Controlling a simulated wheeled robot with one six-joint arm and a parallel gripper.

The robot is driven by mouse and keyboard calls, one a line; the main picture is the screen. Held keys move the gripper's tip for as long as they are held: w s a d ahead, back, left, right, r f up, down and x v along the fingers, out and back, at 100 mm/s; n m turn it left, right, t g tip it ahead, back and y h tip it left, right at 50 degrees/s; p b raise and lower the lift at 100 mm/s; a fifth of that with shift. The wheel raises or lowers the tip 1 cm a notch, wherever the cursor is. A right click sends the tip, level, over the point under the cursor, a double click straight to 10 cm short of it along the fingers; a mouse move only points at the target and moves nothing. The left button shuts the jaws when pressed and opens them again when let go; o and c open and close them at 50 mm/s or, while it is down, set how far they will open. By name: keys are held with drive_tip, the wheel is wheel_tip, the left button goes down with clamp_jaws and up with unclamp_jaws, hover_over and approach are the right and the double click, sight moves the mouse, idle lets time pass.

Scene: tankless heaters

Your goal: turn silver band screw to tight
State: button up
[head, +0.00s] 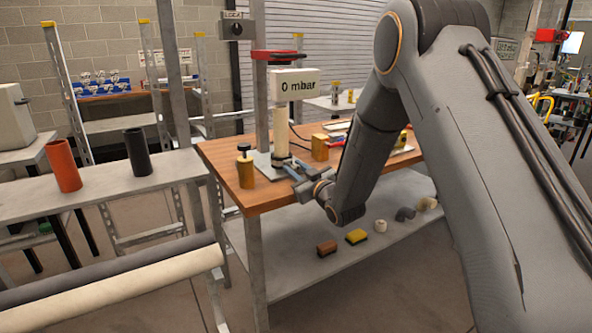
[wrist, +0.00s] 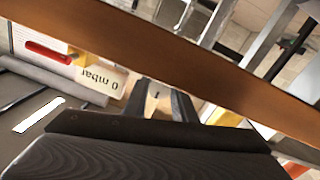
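I cannot make out the silver band screw in either view; it is too small or hidden. A pale upright pipe (head: 281,132) stands on a metal plate on the wooden bench, below a sign reading "0 mbar" (head: 296,85). My gripper (head: 303,177) is low beside the pipe's base, at the bench's front side. In the wrist view my gripper (wrist: 160,105) has its two dark fingers apart, with a pale surface and a small dark mark showing between them. I see no clear grip on anything. The sign (wrist: 103,76) appears upside down there.
The wooden bench (head: 232,184) has a brass block with a black knob (head: 245,166) near the pipe. A yellow block (head: 320,147) stands behind. Sponges and fittings lie on the lower shelf (head: 290,264). An orange cup (head: 62,165) and black cup (head: 138,152) stand left.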

drive_tip(key=shift+c, duration=1)
drive_tip(key=shift+m, duration=0.4)
drive_tip(key=m, duration=0.2)
drive_tip(key=shift+m, duration=0.4)
drive_tip(key=shift+w+d+m, duration=0.1)
drive_tip(key=shift+m, duration=1.8)
drive_tip(key=o, duration=1)
